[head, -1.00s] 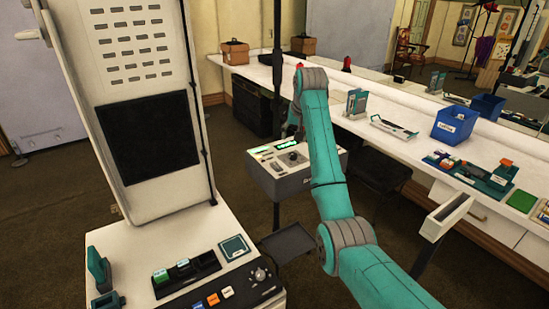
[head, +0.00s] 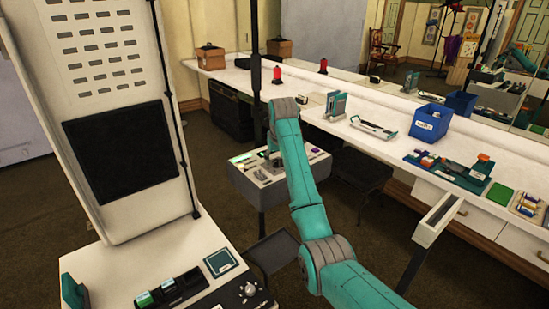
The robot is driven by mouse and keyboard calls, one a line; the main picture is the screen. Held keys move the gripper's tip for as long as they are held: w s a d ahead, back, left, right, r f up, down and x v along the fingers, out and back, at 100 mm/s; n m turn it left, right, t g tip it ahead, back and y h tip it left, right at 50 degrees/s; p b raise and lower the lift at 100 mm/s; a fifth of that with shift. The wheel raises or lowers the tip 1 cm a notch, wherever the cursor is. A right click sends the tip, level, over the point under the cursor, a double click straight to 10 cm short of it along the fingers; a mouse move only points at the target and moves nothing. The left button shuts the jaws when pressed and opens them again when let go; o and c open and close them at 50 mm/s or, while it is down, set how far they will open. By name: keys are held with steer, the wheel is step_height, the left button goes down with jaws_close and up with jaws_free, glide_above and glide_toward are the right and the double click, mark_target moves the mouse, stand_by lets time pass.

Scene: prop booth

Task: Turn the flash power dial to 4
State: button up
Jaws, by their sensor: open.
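A grey control box (head: 258,192) stands on a thin post in the middle of the head view. Its sloped top has a lit green display at the left and small controls. My teal arm crosses in front of the box and covers part of its top, so the dial and its setting cannot be read. My gripper (head: 270,155) is mostly hidden behind my arm. It is open, low over the box top; whether it touches the dial cannot be told.
A white console (head: 205,245) with another knob (head: 249,289) stands at the left. A long white counter behind bears a red beacon (head: 277,74), a blue bin (head: 429,122) and teal devices. A small dark tray (head: 270,250) is below the box.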

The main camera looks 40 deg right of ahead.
steer(key=shift+w+f, duration=0.1)
steer(key=shift+f, duration=0.15)
jaws_close()
steer(key=shift+d, duration=0.1)
